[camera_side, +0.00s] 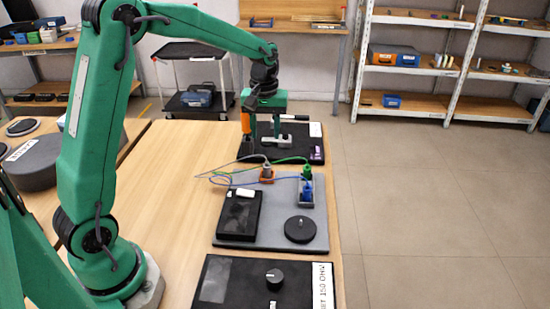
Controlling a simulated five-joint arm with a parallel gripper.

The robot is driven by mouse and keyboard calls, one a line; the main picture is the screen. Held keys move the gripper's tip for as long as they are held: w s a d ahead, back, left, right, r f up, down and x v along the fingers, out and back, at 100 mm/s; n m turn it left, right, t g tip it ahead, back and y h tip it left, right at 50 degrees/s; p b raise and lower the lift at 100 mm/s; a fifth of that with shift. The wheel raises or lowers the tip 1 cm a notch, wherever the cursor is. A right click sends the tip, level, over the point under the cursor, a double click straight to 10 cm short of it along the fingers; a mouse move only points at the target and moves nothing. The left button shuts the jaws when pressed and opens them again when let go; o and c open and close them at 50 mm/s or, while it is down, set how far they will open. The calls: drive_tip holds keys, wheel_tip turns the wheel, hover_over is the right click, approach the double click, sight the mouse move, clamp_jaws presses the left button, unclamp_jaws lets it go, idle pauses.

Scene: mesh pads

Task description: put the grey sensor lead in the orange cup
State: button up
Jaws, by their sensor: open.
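The grey sensor lead (266,167) has its plug end standing upright in the orange cup (267,180), near the back of the grey pad. Its thin cable runs off to the left. My gripper (262,147) is open, behind the orange cup and over the far black pad. It is apart from the lead, and I see nothing held between its fingers. The lower part of the plug is hidden by the cup.
A blue plug (307,189) and a green plug (307,172) stand right of the orange cup, with cables running left. A black box (239,214) and a round black disc (300,229) sit on the grey pad (270,237). Another black pad (237,282) lies in front.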

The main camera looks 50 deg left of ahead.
drive_tip(key=s+d+r+m+t, duration=0.2)
drive_tip(key=s+d+r+m, duration=0.25)
drive_tip(key=s+r, duration=0.45)
drive_tip(key=s+d+m+t, duration=0.1)
drive_tip(key=s+d+m, duration=0.1)
drive_tip(key=s, duration=0.5)
drive_tip(key=s+d+m+t, duration=0.1)
drive_tip(key=s+m+t, duration=0.1)
drive_tip(key=s, duration=0.5)
drive_tip(key=shift+s+d+f, duration=0.2)
drive_tip(key=shift+s+d, duration=0.15)
drive_tip(key=shift+s, duration=0.05)
